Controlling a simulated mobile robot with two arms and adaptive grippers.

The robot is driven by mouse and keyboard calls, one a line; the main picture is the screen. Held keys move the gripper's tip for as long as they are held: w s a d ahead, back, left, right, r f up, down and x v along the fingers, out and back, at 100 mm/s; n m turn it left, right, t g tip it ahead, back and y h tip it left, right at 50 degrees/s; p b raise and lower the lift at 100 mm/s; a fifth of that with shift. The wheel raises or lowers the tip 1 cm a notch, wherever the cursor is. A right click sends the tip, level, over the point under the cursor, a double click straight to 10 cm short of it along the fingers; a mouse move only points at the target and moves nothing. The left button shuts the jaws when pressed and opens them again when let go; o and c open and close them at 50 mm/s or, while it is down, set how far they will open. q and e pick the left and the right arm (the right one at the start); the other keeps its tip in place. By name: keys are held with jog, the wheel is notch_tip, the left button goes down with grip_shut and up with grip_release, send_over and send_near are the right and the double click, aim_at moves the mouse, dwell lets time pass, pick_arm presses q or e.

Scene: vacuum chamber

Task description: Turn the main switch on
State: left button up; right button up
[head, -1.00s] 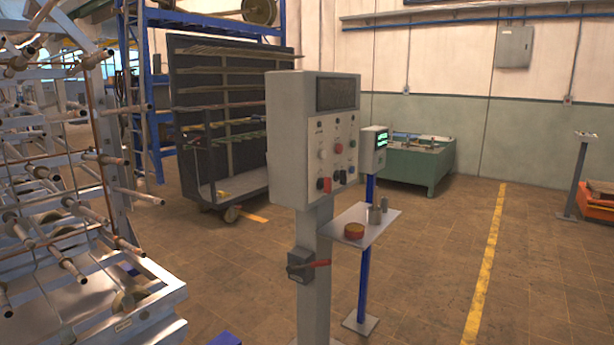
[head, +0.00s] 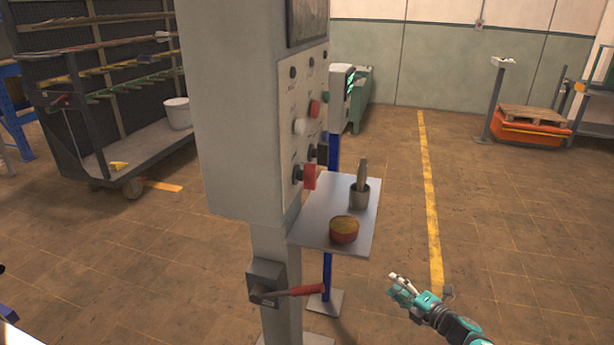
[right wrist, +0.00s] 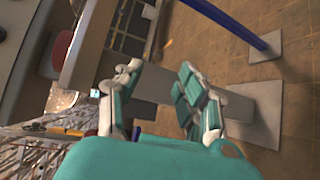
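A grey switch box (head: 264,282) with a red lever handle (head: 295,291) is fixed low on the post of the control cabinet (head: 235,110). The handle sticks out to the right, roughly level. The cabinet's panel (head: 301,128) also carries a red rotary knob (head: 309,176) and several buttons. My right gripper (head: 402,288) is to the right of the lever, apart from it. In the right wrist view its fingers (right wrist: 158,88) are spread and empty, with the grey post behind them. The lever is not clearly seen there. My left gripper is not in view.
A blue post (head: 329,262) stands behind. A dark rack cart (head: 110,130) is at left. The floor at right is open.

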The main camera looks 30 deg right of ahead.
aim_at(311, 189)
jog(key=w+r+n+t+y, duration=0.25)
jog(key=r+n, duration=0.35)
jog(key=r, duration=0.6)
jog(key=a+r+n+g+y, duration=0.2)
jog(key=a+r+n+y, duration=0.3)
jog(key=r+n, duration=0.6)
jog(key=a+r+n+g+y, duration=0.4)
jog(key=r+n, duration=0.4)
jog(key=r, duration=0.4)
jog(key=shift+t+y, duration=0.35)
jog(key=shift+t, duration=0.3)
jog(key=p+x, duration=0.4)
jog(key=x, duration=1.1)
jog(key=shift+a+r, duration=0.1)
jog(key=shift+r, duration=0.1)
jog(key=shift+w+a+f, duration=0.15)
jog(key=shift+w+a, duration=0.2)
jog(key=shift+a, duration=0.05)
grip_shut()
